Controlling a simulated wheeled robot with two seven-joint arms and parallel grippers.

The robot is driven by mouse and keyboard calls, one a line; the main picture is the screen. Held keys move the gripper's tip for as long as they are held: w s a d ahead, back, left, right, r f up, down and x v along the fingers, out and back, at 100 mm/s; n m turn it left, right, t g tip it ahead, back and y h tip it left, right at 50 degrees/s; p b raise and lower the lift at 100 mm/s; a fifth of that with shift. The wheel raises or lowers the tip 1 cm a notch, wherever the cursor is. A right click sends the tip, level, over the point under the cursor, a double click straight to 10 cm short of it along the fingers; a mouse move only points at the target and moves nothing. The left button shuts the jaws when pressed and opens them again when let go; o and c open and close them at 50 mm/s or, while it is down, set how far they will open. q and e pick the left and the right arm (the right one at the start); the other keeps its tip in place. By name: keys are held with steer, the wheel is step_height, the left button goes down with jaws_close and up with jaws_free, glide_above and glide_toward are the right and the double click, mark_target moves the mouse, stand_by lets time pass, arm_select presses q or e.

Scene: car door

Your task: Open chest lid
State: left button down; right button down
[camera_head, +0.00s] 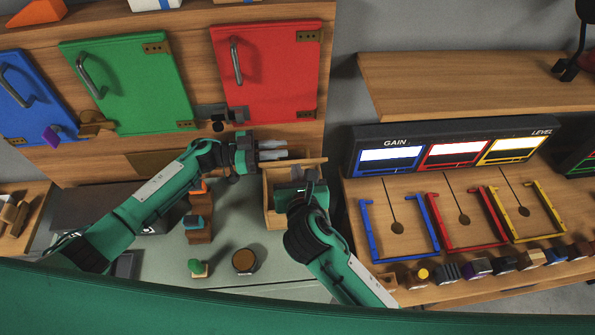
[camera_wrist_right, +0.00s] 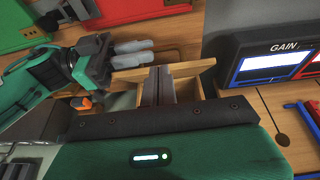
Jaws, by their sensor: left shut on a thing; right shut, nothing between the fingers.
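The chest (camera_head: 267,210) is a small open-fronted light wooden box on the grey counter, right of centre. A thin wooden board, seemingly its lid (camera_head: 312,161), stands raised at its back; it also shows in the right wrist view (camera_wrist_right: 140,75). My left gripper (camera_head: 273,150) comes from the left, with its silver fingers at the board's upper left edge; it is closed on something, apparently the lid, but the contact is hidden. My right gripper (camera_head: 309,180) is shut and empty over the chest. Its fingers (camera_wrist_right: 158,85) hide part of the chest interior.
Blue, green and red cabinet doors (camera_head: 278,70) stand behind. A gauge panel (camera_head: 440,148) and coloured frames (camera_head: 465,220) lie to the right. A stacked brown block (camera_head: 200,230), a green-topped piece (camera_head: 197,268) and a round brown piece (camera_head: 245,261) stand on the counter left of the chest.

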arm_select(q)
steer(key=shift+a+f, duration=0.15)
steer(key=shift+f, duration=0.3)
arm_select(e)
steer(key=x, duration=0.7)
steer(key=shift+w+f, duration=0.1)
steer(key=shift+w, duration=0.1)
steer(key=shift+w+a+r, duration=0.15)
steer(key=shift+w+r, duration=0.05)
steer(key=shift+w, duration=0.6)
arm_select(q)
steer(key=c, duration=1.6)
jaws_free()
steer(key=shift+f, duration=0.1)
steer(key=shift+c, duration=0.2)
steer(key=shift+o, duration=0.8)
steer(key=shift+w, duration=0.15)
arm_select(e)
steer(key=shift+w+f, duration=0.1)
steer(key=shift+w, duration=0.05)
